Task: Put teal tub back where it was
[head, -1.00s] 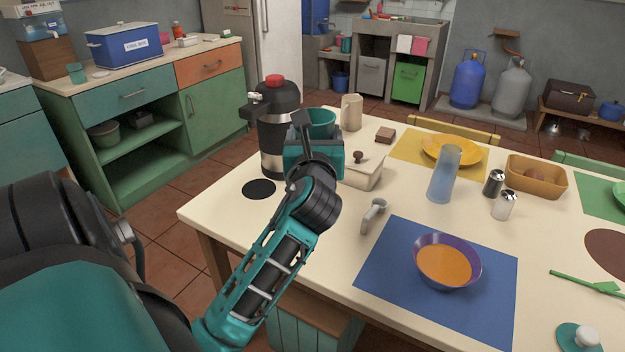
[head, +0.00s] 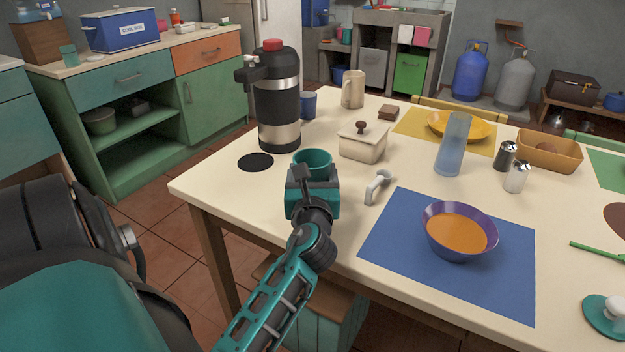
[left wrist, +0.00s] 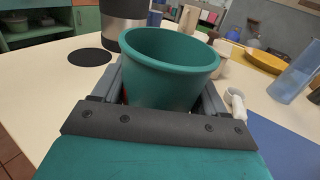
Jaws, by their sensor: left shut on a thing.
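The teal tub (head: 312,159) is an open, upright cup held over the near-left part of the cream table (head: 225,185). In the left wrist view the tub (left wrist: 168,75) fills the space between my two fingers, and its inside looks empty. My left gripper (head: 313,182) is shut on it. I cannot tell whether its base touches the table. A round black spot (head: 255,162) lies bare on the table, left of the tub. My right gripper is out of view.
A tall black-and-steel flask (head: 278,105) stands behind the tub, with a blue cup (head: 308,104) beside it. A lidded cream box (head: 362,146), a pale handle-like item (head: 378,187) and a blue mat (head: 400,245) with a purple bowl (head: 458,232) are to the right.

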